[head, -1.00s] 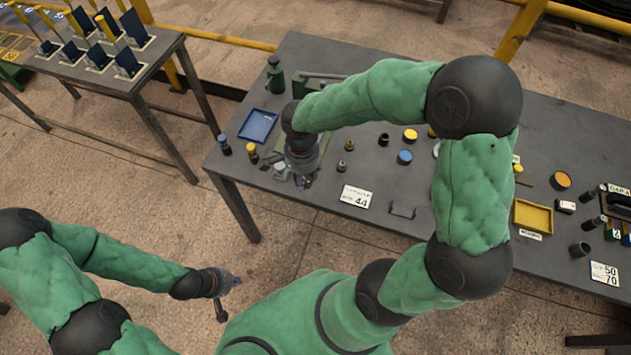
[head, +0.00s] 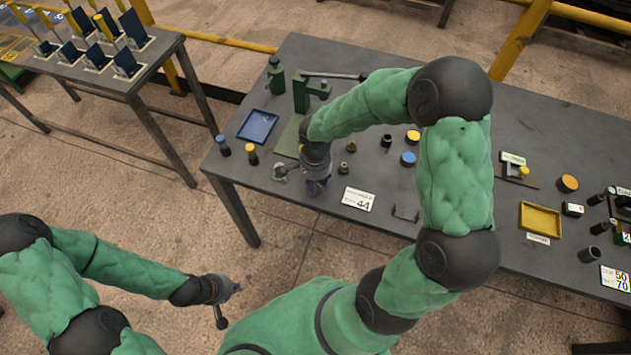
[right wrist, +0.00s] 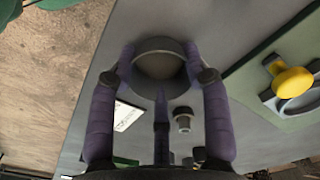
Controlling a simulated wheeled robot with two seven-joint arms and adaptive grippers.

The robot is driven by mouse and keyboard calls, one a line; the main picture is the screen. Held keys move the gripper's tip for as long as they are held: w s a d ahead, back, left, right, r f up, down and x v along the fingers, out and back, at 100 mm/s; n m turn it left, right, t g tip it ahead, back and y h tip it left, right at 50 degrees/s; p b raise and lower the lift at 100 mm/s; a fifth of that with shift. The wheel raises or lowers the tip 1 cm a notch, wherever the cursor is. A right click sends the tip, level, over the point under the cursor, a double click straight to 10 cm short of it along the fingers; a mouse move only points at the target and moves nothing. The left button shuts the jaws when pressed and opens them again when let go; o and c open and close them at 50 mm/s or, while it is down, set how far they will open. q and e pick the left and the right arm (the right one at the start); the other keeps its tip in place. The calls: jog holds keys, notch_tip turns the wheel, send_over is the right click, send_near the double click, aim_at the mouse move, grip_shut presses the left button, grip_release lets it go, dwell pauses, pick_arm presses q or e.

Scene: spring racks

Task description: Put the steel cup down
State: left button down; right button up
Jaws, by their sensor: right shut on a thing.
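The steel cup (right wrist: 160,63) is in the right wrist view as a grey round rim with a brownish inside, between the tips of my purple fingers. My right gripper (right wrist: 158,66) is shut on it. In the head view my right gripper (head: 316,185) is over the near left part of the grey table (head: 330,226), close to its front edge. The cup is not clear there, and I cannot tell whether its base touches the table. My left gripper (head: 228,286) is off the table, over the floor, empty as far as I see; its fingers are too small to judge.
A green press (head: 302,92) and a blue tray (head: 257,126) stand behind and left of the right gripper. A white card marked 44 (head: 358,199) lies to its right, with small dark parts (head: 343,168) nearby. A yellow tray (head: 540,220) is further right.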

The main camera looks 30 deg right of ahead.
jog(key=shift+f, duration=0.15)
jog(key=o, duration=1.2)
jog(key=shift+r, duration=0.25)
notch_tip(320, 180, up, 12)
jog(key=p, duration=0.3)
jog(key=shift+p, duration=0.35)
jog(key=shift+f, duration=0.1)
